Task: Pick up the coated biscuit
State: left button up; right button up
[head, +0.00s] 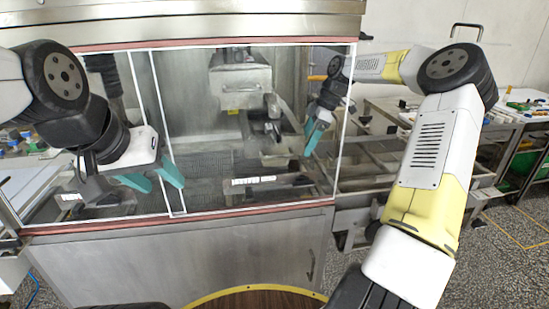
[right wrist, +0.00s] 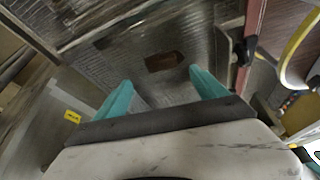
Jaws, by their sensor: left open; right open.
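The coated biscuit (right wrist: 164,61) is a small dark brown piece lying on the grey wire mesh in the right wrist view. I cannot make it out in the head view. My right gripper (right wrist: 160,88) is open and empty, with its teal fingers pointing toward the mesh and the biscuit ahead, between the finger lines. In the head view my right gripper (head: 314,136) is at the right end of the glass-fronted machine. My left gripper (head: 156,184) is open and empty, its teal fingers in front of the glass at the left.
The steel enrober (head: 190,262) has a glass front with white frame bars and a reddish lower edge (head: 270,210). A steel conveyor frame (head: 375,185) extends right of it. A side table (head: 515,105) with small items stands at the far right. Speckled floor is open at lower right.

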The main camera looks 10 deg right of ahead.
jog(key=x, duration=0.7)
jog(key=shift+s+a+f, duration=0.1)
jog(key=shift+s+f, duration=0.05)
jog(key=shift+f, duration=0.15)
jog(key=c, duration=1.1)
